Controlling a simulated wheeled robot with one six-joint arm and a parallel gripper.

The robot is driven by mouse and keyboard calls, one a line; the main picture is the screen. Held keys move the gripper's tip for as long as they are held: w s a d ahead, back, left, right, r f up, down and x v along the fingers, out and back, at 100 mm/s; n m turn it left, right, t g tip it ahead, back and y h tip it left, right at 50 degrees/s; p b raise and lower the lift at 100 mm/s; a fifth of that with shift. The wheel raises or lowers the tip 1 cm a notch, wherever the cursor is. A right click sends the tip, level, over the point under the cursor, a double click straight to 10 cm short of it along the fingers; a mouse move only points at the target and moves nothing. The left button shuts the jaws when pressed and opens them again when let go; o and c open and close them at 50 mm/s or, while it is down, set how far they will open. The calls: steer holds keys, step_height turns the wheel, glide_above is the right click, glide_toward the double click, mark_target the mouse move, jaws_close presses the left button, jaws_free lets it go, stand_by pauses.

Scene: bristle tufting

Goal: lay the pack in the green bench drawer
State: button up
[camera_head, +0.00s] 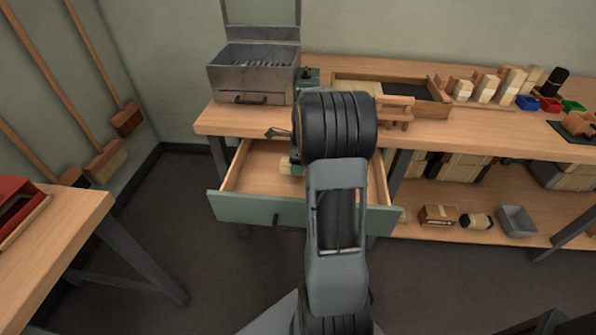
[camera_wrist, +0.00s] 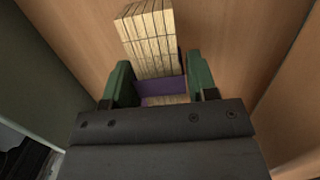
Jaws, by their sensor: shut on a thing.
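The green bench drawer (camera_head: 240,207) is pulled open under the left part of the workbench, with a pale wooden inside. In the wrist view its wooden bottom (camera_wrist: 215,30) lies below my gripper. The pack (camera_wrist: 150,38) is a light bundle of wooden pieces with dark lines and a purple band. My gripper (camera_wrist: 160,88) has green fingers on both sides of the pack and is shut on it, over or inside the drawer. In the head view my arm hides most of the gripper and pack. I cannot tell whether the pack touches the drawer bottom.
A grey metal box (camera_head: 252,80) stands on the workbench (camera_head: 455,130) above the drawer. Wooden blocks and small coloured bins (camera_head: 550,104) stand at the right. A lower shelf (camera_head: 480,232) holds boxes and a grey bin. Another table (camera_head: 70,235) stands at the left.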

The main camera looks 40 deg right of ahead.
steer(key=shift+w+d+f+b, duration=0.15)
steer(key=shift+f+b, duration=0.3)
steer(key=shift+f, duration=1.4)
steer(key=shift+f, duration=0.1)
steer(key=o, duration=0.9)
steer(key=shift+o, duration=0.2)
